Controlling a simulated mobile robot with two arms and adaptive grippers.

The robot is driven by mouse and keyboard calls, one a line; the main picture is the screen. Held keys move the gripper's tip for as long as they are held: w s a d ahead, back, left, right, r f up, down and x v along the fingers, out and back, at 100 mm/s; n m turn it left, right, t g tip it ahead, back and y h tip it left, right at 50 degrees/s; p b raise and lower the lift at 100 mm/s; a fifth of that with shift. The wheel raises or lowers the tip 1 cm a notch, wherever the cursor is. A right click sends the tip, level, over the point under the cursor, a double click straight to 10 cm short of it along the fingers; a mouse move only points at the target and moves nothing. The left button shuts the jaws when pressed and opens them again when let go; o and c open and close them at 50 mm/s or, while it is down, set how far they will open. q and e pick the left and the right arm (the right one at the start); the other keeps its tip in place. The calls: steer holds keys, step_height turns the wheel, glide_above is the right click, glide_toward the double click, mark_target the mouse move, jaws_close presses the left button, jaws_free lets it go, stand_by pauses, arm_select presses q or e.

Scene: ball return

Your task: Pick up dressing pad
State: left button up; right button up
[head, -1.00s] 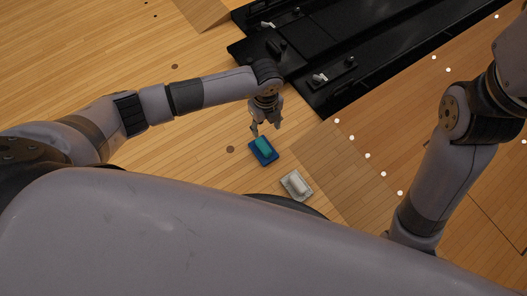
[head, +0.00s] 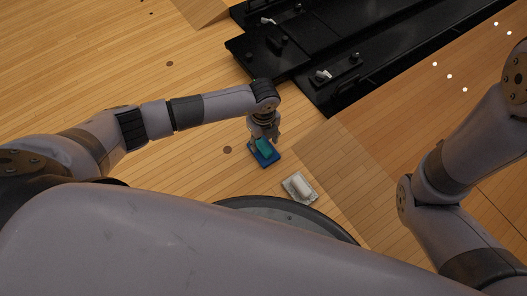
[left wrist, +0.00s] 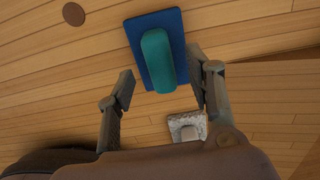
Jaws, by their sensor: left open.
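A flat blue pad with a teal rounded grip on top (head: 270,157) lies on the wooden floor. It also shows in the left wrist view (left wrist: 178,25). A pale pad with a whitish block on top (head: 300,187) lies just below and to the right of it, and shows in the left wrist view (left wrist: 186,127). The frames do not label which is the dressing pad. My left gripper (head: 264,138) is open above the blue pad. In the left wrist view its fingers (left wrist: 162,68) stand either side of the teal grip, with gaps showing. My right gripper is out of view.
Black track-like equipment (head: 330,50) with small fittings lies at the top, beyond my left arm. A grey curved rim (head: 285,213) shows below the pads. Plain wooden floor (head: 190,85) lies open to the left. White dots mark the right side.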

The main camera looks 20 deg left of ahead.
arm_select(q)
step_height(320, 180, down, 2)
steer(key=shift+f+b, duration=0.15)
steer(key=shift+b, duration=0.25)
steer(key=shift+c, duration=0.3)
jaws_close()
